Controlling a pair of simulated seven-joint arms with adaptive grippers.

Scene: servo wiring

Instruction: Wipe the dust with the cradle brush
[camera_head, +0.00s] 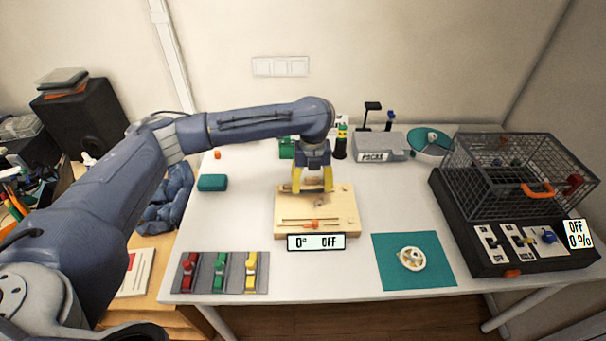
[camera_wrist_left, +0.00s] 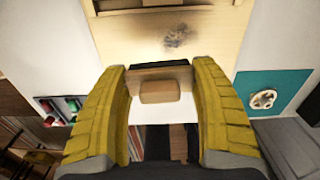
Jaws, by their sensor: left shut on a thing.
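A pale wooden board (camera_head: 343,208) lies mid-table with a slot and an orange knob (camera_head: 315,224). My left gripper (camera_head: 312,188) is over the board's back part, pointing down. It is shut on the cradle brush, a small wooden block with a dark strip along one side, seen between the yellow fingers in the left wrist view (camera_wrist_left: 160,88). A dark grey smudge of dust (camera_wrist_left: 178,37) shows on the board in that view, just beyond the brush and apart from it in the picture. Whether the brush touches the board I cannot tell. My right gripper is out of view.
A display (camera_head: 317,242) reading "0° OFF" stands at the board's front. A wire cage on a black base (camera_head: 480,255) is at the right. A teal mat (camera_head: 390,278) holds a round white part. Coloured levers (camera_head: 220,272) are front left. A teal block (camera_head: 212,183) lies left.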

